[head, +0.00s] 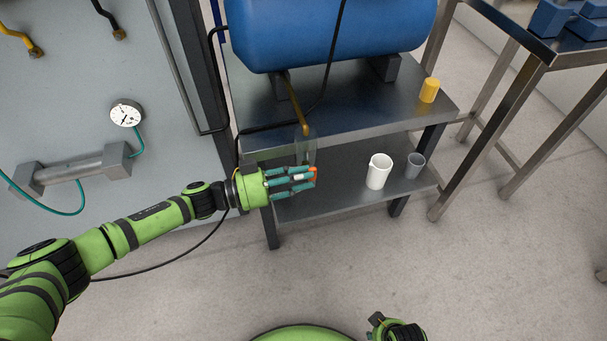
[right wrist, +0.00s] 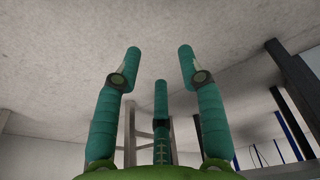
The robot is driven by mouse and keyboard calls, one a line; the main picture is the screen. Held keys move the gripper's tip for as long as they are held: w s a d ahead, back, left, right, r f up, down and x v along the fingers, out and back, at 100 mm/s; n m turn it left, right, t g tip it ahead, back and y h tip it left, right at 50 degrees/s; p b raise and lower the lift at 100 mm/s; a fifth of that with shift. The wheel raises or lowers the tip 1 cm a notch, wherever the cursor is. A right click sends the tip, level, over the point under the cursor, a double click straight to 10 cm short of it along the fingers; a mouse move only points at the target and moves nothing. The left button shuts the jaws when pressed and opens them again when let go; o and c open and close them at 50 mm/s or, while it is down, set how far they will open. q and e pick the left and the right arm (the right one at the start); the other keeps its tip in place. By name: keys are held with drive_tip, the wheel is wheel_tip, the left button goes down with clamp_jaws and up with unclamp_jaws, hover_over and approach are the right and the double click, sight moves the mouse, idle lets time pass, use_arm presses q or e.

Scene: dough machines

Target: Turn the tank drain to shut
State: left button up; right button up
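The blue tank (head: 320,30) lies on the upper shelf of a metal stand. A brass drain pipe (head: 296,103) comes out below it and reaches down past the shelf's front edge. A clear, see-through piece (head: 306,150) hangs under the pipe's end. My left gripper (head: 312,177) is just below that, its teal fingers pointing right. The drain's handle is not plainly visible. My right gripper (right wrist: 160,65) is open and empty, far from the tank; it also shows at the bottom of the head view (head: 397,330).
A white cup (head: 379,171) and a grey cup (head: 415,166) stand on the lower shelf, right of my left gripper. A yellow cylinder (head: 429,90) stands on the upper shelf. A grey panel with a gauge (head: 126,113) is at left. The floor in front is clear.

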use_arm(q)
drive_tip(key=shift+w+d, duration=0.15)
drive_tip(key=shift+d, duration=0.25)
clamp_jaws()
drive_tip(key=shift+r, duration=0.15)
